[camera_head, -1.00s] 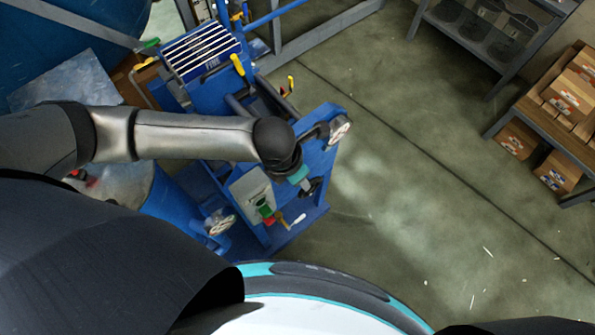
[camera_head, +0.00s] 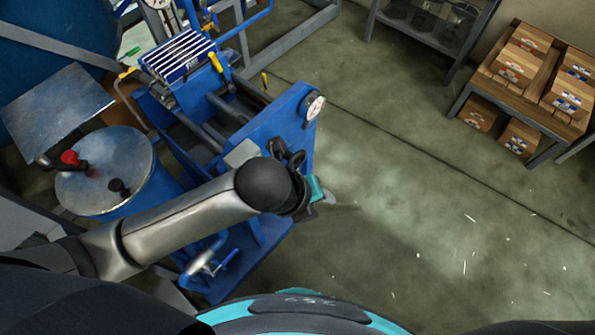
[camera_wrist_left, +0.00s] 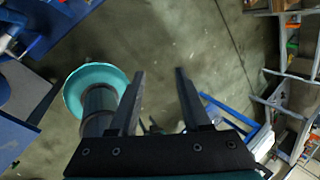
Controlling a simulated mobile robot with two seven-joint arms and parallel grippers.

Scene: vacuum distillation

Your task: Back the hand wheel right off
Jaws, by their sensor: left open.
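The blue machine frame (camera_head: 262,138) stands left of centre in the head view. A small silvery, wheel-like part (camera_head: 204,262) sits low on its near side, partly beside my forearm. It may be the hand wheel, but I cannot tell for sure. My left gripper (camera_head: 326,197) is at the frame's right front edge, over the floor. In the left wrist view its two dark fingers (camera_wrist_left: 159,72) are apart with nothing between them. My arm hides the front middle of the machine. My right gripper is not in view.
A blue drum (camera_head: 104,185) with a metal lid stands at left. A wooden bench with boxes (camera_head: 520,75) and a grey shelf (camera_head: 425,40) are at the back right. The floor at right is clear.

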